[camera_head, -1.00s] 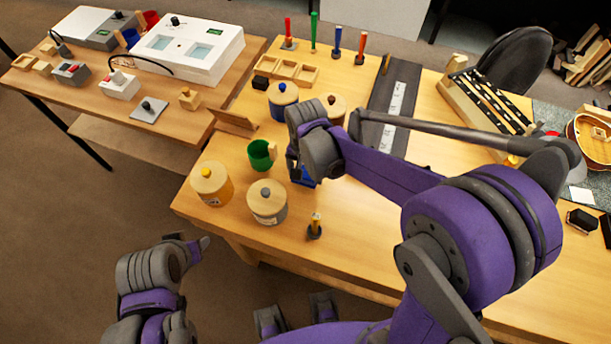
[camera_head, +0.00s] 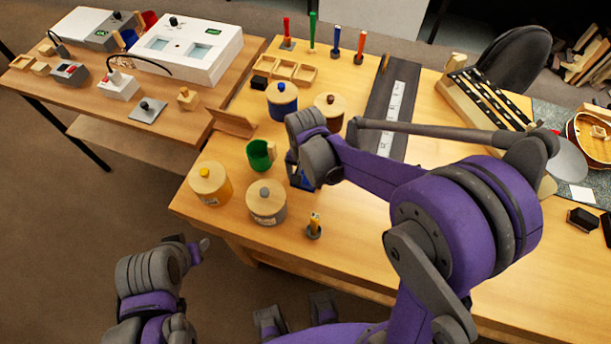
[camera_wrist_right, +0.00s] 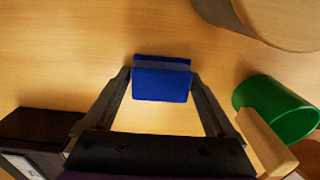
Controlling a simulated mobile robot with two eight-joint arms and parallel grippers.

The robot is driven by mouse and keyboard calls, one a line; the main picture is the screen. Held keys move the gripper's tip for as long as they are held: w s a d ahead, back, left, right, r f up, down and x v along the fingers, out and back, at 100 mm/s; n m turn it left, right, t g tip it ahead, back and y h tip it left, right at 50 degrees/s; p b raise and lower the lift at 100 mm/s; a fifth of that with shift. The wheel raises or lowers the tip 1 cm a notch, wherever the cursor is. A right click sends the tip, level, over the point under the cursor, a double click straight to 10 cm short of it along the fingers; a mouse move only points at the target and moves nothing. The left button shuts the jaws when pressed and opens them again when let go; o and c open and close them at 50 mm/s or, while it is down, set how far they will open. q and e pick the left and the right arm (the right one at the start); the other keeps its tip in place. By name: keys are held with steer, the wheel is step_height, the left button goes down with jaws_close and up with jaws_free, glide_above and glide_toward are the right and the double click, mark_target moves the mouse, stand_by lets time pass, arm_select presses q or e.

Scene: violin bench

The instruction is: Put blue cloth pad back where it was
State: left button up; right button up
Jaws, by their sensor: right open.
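The blue cloth pad (camera_wrist_right: 162,82) is a small blue block with a greyish band, seen between the fingertips of my right gripper (camera_wrist_right: 163,85) in the right wrist view. The right fingers are open on either side of it, over the bench wood; I cannot tell whether they touch it. In the head view the pad (camera_head: 303,184) shows partly below my right gripper (camera_head: 296,172), which hides the rest. My left gripper (camera_head: 198,247) is at lower left, off the bench's edge and away from the pad; its jaws are not clear.
Lidded jars with yellow (camera_head: 209,184), grey (camera_head: 266,203) and blue (camera_head: 282,100) knobs stand around. A small brush-like tool (camera_head: 314,227) stands in front. Bare wood lies to the right.

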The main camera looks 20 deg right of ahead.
steer(key=shift+r, duration=0.1)
step_height(320, 180, up, 12)
steer(key=p, duration=0.2)
steer(key=s+d+n+t, duration=0.2)
steer(key=s+d+n, duration=0.1)
steer(key=s, duration=0.4)
steer(key=s+d+f+n+t, duration=0.1)
steer(key=s+d+n+t, duration=0.2)
steer(key=s, duration=0.4)
steer(key=shift+d+f+n, duration=0.3)
steer(key=shift+n, duration=0.1)
steer(key=shift+r, duration=0.1)
stand_by(0.4)
